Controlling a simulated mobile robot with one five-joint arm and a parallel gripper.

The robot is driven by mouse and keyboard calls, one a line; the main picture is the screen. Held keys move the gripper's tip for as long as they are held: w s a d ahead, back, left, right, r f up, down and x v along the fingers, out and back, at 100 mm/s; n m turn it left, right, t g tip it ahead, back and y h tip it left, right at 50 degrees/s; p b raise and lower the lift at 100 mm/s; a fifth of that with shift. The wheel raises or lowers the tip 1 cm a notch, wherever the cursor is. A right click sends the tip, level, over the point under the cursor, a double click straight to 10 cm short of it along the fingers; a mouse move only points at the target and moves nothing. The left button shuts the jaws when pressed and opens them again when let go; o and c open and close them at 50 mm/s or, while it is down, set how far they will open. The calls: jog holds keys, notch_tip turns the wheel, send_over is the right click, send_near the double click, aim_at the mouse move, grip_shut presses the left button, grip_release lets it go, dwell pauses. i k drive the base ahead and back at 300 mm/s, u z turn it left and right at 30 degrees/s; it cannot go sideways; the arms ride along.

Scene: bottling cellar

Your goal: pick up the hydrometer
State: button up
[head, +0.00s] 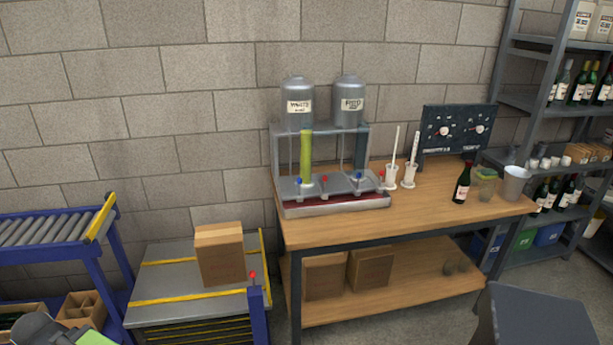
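Two slim white upright items stand side by side on the wooden workbench (450,196), just right of the filling machine. The left one (395,150) is a thin rod in a small white holder. The right one (414,150) looks like a marked tube or stem in a similar white holder. Either may be the hydrometer; they are too small to tell for sure. Both lean slightly or stand nearly upright.
The filling machine (320,190) with two grey tanks stands left of them. A dark gauge panel (457,130), wine bottle (462,184), greenish jar (487,185) and bucket (516,184) are to the right. The bench's front middle is clear.

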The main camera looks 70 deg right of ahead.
aim_at(392, 166)
jog(key=u, duration=0.95)
jog(key=k, duration=2.35)
jog(key=z, duration=1.15)
jog(key=i, duration=0.95)
jog(key=u, duration=0.05)
